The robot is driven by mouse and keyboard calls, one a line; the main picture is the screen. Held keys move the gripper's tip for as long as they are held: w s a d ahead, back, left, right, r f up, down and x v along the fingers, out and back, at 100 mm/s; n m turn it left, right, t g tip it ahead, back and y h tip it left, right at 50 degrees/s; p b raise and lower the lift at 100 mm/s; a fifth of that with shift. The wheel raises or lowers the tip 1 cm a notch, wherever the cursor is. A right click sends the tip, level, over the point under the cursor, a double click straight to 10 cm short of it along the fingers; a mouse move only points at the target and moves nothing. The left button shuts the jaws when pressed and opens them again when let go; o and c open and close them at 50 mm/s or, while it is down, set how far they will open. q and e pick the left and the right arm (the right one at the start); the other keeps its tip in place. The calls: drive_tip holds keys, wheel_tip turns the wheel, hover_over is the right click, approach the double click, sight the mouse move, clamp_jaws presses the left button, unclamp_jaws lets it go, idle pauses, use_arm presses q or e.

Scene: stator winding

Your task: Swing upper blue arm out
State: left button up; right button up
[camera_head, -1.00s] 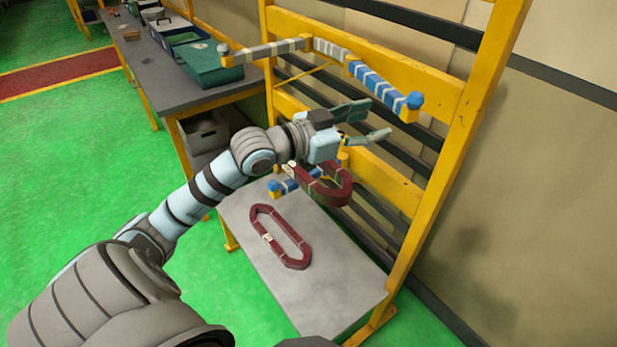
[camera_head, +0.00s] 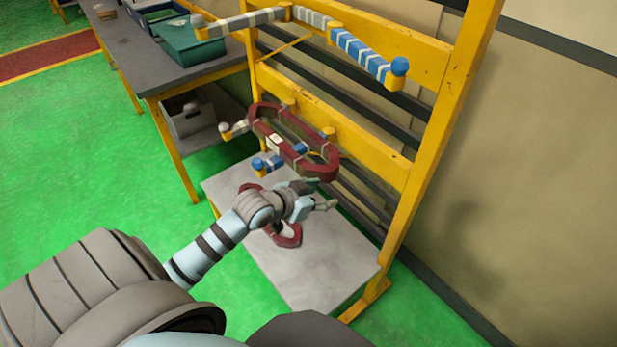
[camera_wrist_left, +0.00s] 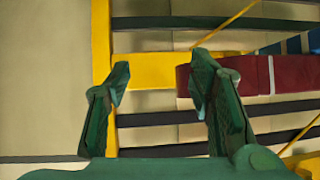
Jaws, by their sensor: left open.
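The upper blue arm (camera_head: 362,53) has blue and white bands and a blue ball end. It lies along the yellow rack's upper bar, its ball end toward the right post. A grey-banded upper arm (camera_head: 250,20) reaches left. My left gripper (camera_head: 322,193) is well below the upper blue arm, in front of the lower coil; it is open and empty. Its spread fingers (camera_wrist_left: 160,72) also show in the left wrist view, with the red coil (camera_wrist_left: 275,75) behind the right finger. My right gripper is out of view.
A dark red coil (camera_head: 268,113) hangs on the lower arms, including a blue one (camera_head: 270,162). Another red coil (camera_head: 288,237) lies on the grey low table (camera_head: 325,265), partly hidden by my arm. A workbench with a green box (camera_head: 190,45) stands at left.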

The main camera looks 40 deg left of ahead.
use_arm(q)
drive_tip(key=s+f+g+y, duration=0.1)
drive_tip(key=s+f, duration=0.3)
drive_tip(key=f, duration=0.4)
drive_tip(key=shift+s+n+g, duration=0.3)
drive_tip(key=shift+s+g, duration=0.05)
drive_tip(key=shift+g, duration=0.15)
